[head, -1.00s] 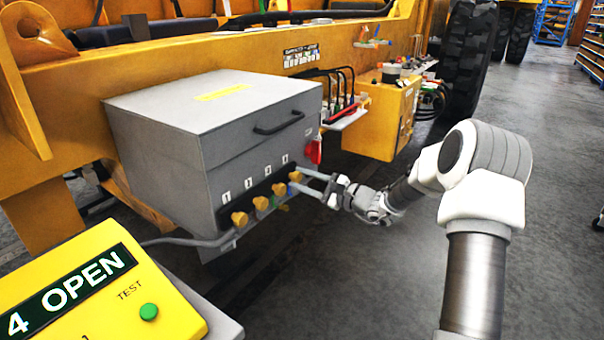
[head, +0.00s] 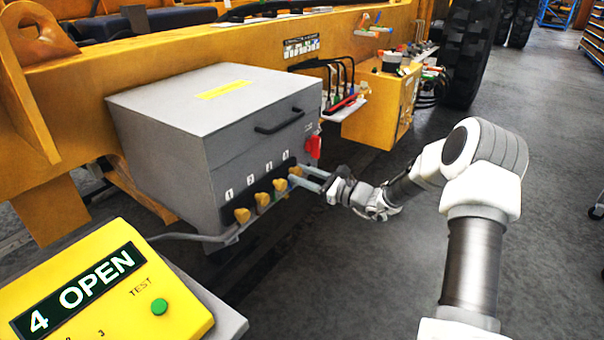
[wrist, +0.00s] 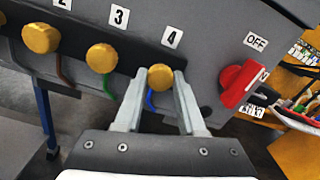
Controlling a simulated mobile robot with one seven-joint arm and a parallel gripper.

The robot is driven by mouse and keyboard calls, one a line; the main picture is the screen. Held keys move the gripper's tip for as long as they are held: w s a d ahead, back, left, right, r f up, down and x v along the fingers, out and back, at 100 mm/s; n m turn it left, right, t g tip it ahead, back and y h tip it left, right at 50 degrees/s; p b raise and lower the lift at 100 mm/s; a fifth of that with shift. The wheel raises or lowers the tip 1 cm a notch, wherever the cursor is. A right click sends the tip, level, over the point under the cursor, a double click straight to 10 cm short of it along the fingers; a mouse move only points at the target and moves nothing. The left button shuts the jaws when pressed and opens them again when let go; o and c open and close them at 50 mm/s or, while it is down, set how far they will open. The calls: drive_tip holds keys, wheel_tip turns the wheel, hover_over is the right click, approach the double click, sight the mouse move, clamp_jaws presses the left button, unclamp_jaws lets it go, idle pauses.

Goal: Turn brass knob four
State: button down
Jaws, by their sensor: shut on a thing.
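Brass knob four (wrist: 160,76), under the label 4, sits between the two fingers of my gripper (wrist: 158,88) in the wrist view. The fingers are shut on it, one on each side. In the head view, my gripper (head: 302,179) reaches the right end of the knob row on the grey box (head: 160,145); knob four is partly hidden there by the fingers. Knob three (wrist: 102,58) and knob two (wrist: 41,38) are to its left. A yellow test unit (head: 185,310) shows "4 OPEN" on its display (head: 82,290) and has a green button (head: 159,306).
A red switch (wrist: 238,84) labelled OFF is right of knob four. Coloured wires hang below the knobs. A small shelf with cables (head: 345,108) and a yellow block (head: 375,105) stand right of the box. The floor to the right is open.

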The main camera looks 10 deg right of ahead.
drive_tip(key=shift+f, duration=0.1)
drive_tip(key=c, duration=0.5)
unclamp_jaws()
drive_tip(key=p+v, duration=0.1)
drive_tip(key=v, duration=1.6)
drive_tip(key=shift+s, duration=0.2)
drive_tip(key=shift+d, duration=0.15)
